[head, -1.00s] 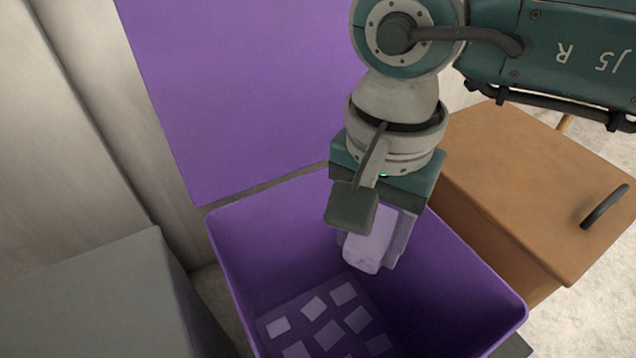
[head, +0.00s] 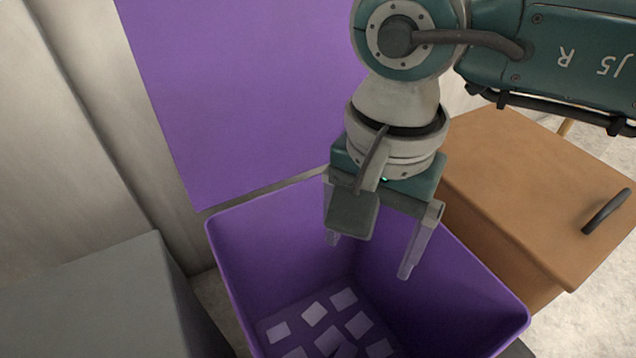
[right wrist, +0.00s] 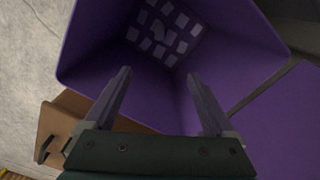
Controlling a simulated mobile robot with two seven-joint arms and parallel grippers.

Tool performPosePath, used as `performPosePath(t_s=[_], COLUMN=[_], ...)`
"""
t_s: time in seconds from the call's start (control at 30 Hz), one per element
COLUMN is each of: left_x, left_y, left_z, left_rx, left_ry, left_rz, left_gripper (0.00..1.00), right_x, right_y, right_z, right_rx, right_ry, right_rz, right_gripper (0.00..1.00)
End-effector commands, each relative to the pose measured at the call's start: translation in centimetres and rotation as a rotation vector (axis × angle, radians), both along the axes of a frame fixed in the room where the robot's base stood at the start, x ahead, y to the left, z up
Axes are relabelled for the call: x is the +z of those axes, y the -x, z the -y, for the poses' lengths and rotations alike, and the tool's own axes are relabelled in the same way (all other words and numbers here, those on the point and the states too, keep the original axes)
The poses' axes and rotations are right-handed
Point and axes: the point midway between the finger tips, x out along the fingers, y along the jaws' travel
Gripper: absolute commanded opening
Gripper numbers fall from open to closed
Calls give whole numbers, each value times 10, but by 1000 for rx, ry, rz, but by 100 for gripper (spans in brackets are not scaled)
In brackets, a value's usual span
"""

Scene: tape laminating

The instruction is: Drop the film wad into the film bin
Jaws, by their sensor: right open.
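The film bin is an open purple bin (head: 262,232) with pale squares on its floor; it also fills much of the right wrist view (right wrist: 235,40). My right gripper (head: 369,258) is over the bin's mouth, pointing down, with its fingers spread and nothing between them. In the right wrist view the open fingers (right wrist: 158,75) frame the bin's inside. A small pale crumpled shape, which looks like the film wad (head: 336,342), lies on the bin floor among the squares; it also shows in the right wrist view (right wrist: 159,31). My left gripper is not in view.
A purple panel (head: 240,90) stands behind the bin. A brown box with a dark handle (head: 540,190) is close on the right. A grey block (head: 90,300) stands at the lower left, beside a pale wall.

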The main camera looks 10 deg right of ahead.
Motion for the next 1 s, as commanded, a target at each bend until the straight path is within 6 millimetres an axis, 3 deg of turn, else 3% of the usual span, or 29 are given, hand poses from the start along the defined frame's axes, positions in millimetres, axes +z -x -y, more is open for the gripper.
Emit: performPosePath(t_s=[0.2,0.43,0.6,1.0], left_x=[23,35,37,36], left_y=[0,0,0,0], left_z=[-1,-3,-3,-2], left_rx=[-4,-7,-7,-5], left_ry=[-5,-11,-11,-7], left_rz=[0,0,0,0], left_gripper=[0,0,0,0], right_x=[47,84,93,93], right_y=[-1,-1,0,0], right_z=[0,0,1,0], right_rx=[0,0,-1,-1], right_ry=[0,1,1,1], right_rz=[4,2,0,-1], right_gripper=[89,89,89,89])
